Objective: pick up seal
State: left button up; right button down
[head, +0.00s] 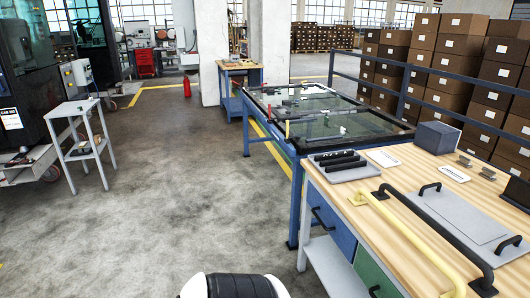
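No part is plainly marked as the seal, and I cannot tell for sure which it is. Several short black strips (340,158) lie side by side on a grey tray (349,175) at the left back of the wooden-topped workbench (384,180). A dark edging (258,116) runs around a large glass pane (325,114) on the blue table beyond the bench. Neither gripper shows. A white and black rounded part of mine is at the bottom edge, left of the bench.
A yellow handrail (414,245), a black handrail (437,232) and a grey panel with black handles (468,217) cover the bench's near part. A dark grey box (436,137) stands at its back. A small stand (83,146) is at left. The middle floor is clear.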

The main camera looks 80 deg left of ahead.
aim_at(349, 160)
jog(key=u, duration=2)
